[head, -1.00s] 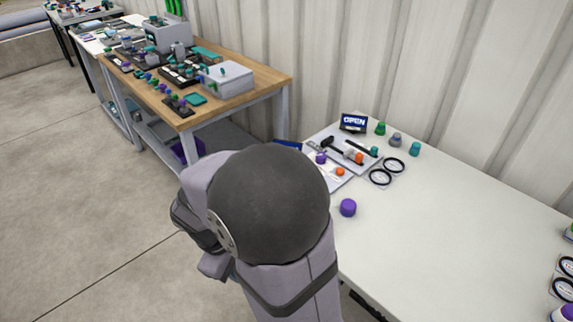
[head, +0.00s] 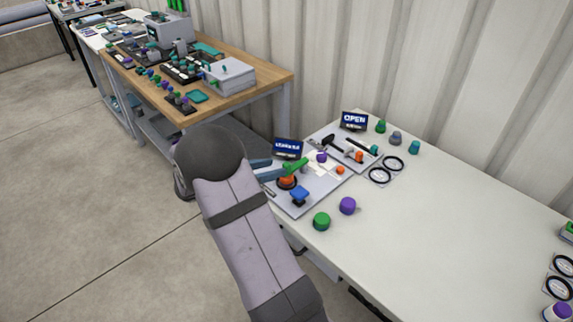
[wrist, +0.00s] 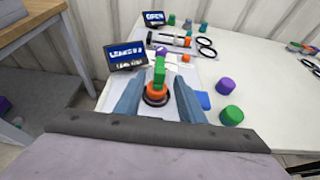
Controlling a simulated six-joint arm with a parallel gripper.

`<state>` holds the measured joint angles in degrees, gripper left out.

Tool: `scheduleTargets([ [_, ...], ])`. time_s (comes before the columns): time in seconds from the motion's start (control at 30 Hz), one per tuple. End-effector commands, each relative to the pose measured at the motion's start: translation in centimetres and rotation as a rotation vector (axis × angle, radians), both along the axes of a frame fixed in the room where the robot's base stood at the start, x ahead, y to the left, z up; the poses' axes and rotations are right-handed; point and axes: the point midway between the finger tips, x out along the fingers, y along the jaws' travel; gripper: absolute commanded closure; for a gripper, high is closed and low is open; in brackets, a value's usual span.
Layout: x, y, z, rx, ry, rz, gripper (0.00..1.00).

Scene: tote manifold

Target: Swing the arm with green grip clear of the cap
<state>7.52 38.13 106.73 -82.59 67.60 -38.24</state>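The green grip (head: 294,166) sits on an arm above an orange part (head: 287,183) on the grey board (head: 318,199). In the wrist view the green grip (wrist: 158,72) stands over an orange part (wrist: 156,95) with a dark round base. My gripper (wrist: 156,82) is open, with a blue-grey finger on each side of the green grip and visible gaps. In the head view my gripper (head: 264,169) comes in from the left. A blue piece (head: 299,194) is on the board close by. Which cap the arm covers is unclear; the orange part lies directly below it.
A lettered sign (head: 288,149) stands just behind the green grip, and an OPEN sign (head: 355,121) farther back. A green cap (head: 321,221) and a purple cap (head: 347,206) stand in front of the board. Black rings (head: 380,175) lie right. The white table (head: 440,235) is mostly clear at right.

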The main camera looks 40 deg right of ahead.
Motion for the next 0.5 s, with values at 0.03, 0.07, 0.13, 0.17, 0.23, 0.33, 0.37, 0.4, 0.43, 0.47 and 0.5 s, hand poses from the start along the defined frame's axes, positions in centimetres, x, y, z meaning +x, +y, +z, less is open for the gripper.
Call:
scheduleTargets([
  [0.03, 0.0, -0.4, -0.1, 0.0, 0.0, -0.002, 0.64],
  [0.07, -0.1, -0.6, -0.2, 0.0, 0.0, -0.002, 0.64],
  [0.13, -0.1, -1.3, -0.5, 0.002, 0.0, -0.004, 0.64],
  [0.17, -0.1, -1.7, -0.7, 0.002, 0.001, -0.004, 0.64],
  [0.23, -0.2, -2.5, -1.0, 0.002, 0.001, -0.005, 0.64],
  [0.33, -0.1, -3.8, -1.5, 0.003, 0.0, -0.004, 0.64],
  [0.37, -0.1, -4.1, -1.6, 0.003, 0.0, -0.004, 0.64],
  [0.4, -0.1, -4.5, -1.8, 0.002, -0.001, -0.004, 0.64],
  [0.43, -0.1, -4.8, -2.0, 0.002, -0.001, -0.004, 0.64],
  [0.47, -0.1, -5.1, -2.1, 0.002, 0.0, -0.004, 0.64],
  [0.5, -0.1, -5.5, -2.2, 0.002, -0.001, -0.005, 0.64],
])
